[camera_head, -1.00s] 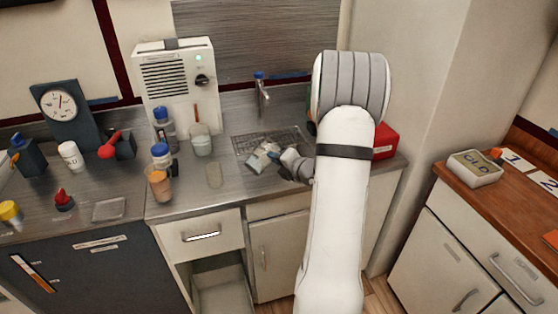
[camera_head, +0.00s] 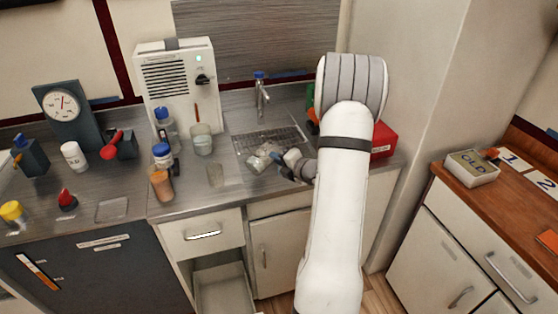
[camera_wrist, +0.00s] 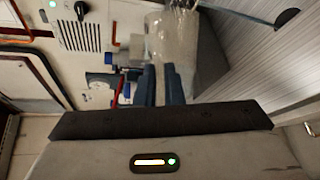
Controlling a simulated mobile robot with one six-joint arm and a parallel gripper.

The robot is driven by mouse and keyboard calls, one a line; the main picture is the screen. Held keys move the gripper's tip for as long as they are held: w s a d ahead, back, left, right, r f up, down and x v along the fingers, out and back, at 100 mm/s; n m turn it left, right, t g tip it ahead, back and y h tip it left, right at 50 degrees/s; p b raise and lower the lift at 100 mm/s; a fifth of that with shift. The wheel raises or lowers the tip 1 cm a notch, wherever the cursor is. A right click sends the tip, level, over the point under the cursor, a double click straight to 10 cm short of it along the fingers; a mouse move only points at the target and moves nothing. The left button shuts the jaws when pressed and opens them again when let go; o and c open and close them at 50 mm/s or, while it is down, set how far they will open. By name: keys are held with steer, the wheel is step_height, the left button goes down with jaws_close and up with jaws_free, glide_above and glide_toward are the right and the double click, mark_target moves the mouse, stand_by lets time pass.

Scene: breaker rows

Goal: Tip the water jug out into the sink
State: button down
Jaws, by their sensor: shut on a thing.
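The water jug (camera_head: 262,158) is a clear, pale vessel, held tipped at the front edge of the sink (camera_head: 272,138), which shows as a dark grid in the counter. My gripper (camera_head: 283,166) is shut on the jug from its right side. In the wrist view the see-through jug (camera_wrist: 172,42) stands between and beyond the dark fingers of my gripper (camera_wrist: 160,82). Pale streaks show at the jug's upper end there; I cannot tell for sure that they are water. How much is inside is unclear.
A tap with a blue top (camera_head: 262,90) stands behind the sink. A beaker (camera_head: 201,140), an amber cup (camera_head: 161,184) and blue-capped bottles stand to the left, before a white machine (camera_head: 178,80). A red box (camera_head: 383,141) is behind my arm. A drawer (camera_head: 222,288) below is open.

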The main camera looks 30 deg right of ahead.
steer(key=shift+w+d+f+m+y+p, duration=0.1)
steer(key=shift+d+m+y+p, duration=0.2)
steer(key=shift+p, duration=0.4)
steer(key=shift+w+d+f+m+y+p, duration=0.1)
steer(key=shift+d+m+p, duration=0.2)
steer(key=shift+d+p, duration=0.3)
steer(key=shift+w+d+f+m+p, duration=0.1)
steer(key=shift+d+f+m+p, duration=0.4)
steer(key=shift+p, duration=0.85)
stand_by(0.5)
steer(key=shift+r+m+y+p, duration=0.3)
steer(key=shift+r+m+p, duration=0.1)
steer(key=shift+p, duration=0.2)
